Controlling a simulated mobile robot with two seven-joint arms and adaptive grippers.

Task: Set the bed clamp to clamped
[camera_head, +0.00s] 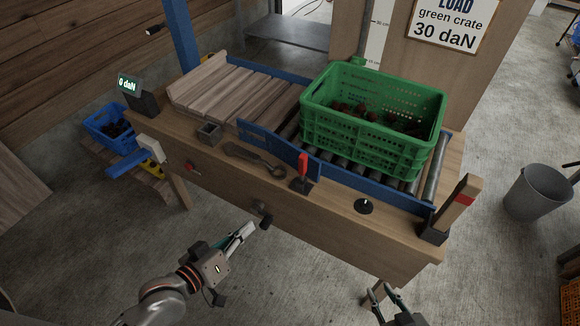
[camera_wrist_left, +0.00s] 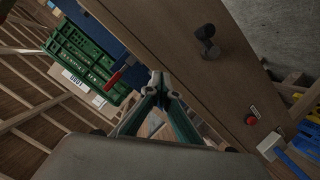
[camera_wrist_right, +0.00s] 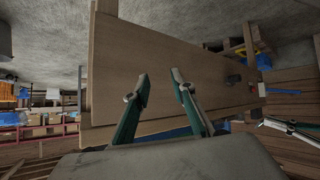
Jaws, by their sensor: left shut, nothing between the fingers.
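The frames do not label the bed clamp. A red-handled lever (camera_head: 303,168) stands upright on a dark base at the bench's front edge, beside the blue rail; its red handle also shows in the left wrist view (camera_wrist_left: 117,76). A dark crank-like knob (camera_head: 265,220) sticks out of the bench's front face and shows in the left wrist view (camera_wrist_left: 208,42). My left gripper (camera_head: 250,228) is shut and empty, in front of the bench near this knob, apart from it in the left wrist view (camera_wrist_left: 160,78). My right gripper (camera_head: 383,293) is open and empty before the bench front (camera_wrist_right: 160,82).
A green crate (camera_head: 370,146) of chestnuts stands on the rollers. A wrench (camera_head: 255,157) lies on the bench. The floor in front is clear.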

